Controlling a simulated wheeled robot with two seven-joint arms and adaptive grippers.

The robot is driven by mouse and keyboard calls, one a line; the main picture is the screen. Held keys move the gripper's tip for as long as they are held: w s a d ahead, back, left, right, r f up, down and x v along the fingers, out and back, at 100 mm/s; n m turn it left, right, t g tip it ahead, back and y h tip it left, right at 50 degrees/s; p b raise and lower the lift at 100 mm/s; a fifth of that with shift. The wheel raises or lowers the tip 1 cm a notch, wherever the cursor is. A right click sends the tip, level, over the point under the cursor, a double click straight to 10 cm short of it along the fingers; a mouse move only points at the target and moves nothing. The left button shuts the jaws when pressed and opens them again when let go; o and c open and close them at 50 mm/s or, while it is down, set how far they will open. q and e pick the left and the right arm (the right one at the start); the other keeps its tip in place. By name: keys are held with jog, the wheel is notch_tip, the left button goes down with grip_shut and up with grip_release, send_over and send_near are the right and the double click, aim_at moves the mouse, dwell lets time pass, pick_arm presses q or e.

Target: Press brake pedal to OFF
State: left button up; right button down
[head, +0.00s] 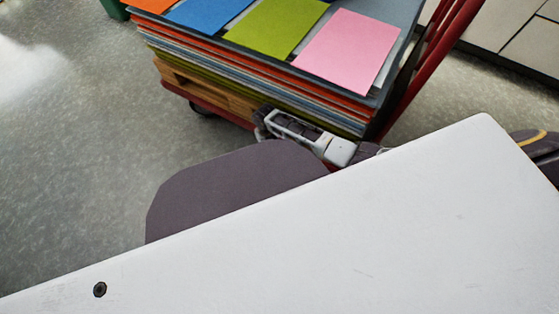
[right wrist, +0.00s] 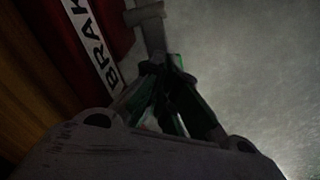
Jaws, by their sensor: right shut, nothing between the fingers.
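In the right wrist view, a white label with black letters reading "BRAK" (right wrist: 97,45) runs along the red cart frame (right wrist: 116,25). A grey bar-like part (right wrist: 149,20), which looks like the brake pedal, is beside the label. My right gripper (right wrist: 158,65) is shut and empty, its fingertips at the lower end of that grey part; I cannot tell whether they touch. In the head view, my right gripper (head: 262,122) is low beside the cart's near edge. The pedal is hidden there. My left gripper is not in view.
The cart carries a wooden pallet (head: 205,92) and a stack of coloured sheets, with a pink sheet (head: 348,48) on top. Its red handle (head: 432,65) rises at the right. Grey floor (head: 75,135) is clear at the left. The wrist view is dark.

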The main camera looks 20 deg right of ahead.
jog(key=shift+f, duration=0.35)
dwell(0.4)
jog(key=shift+f+b, duration=0.3)
jog(key=shift+b, duration=0.1)
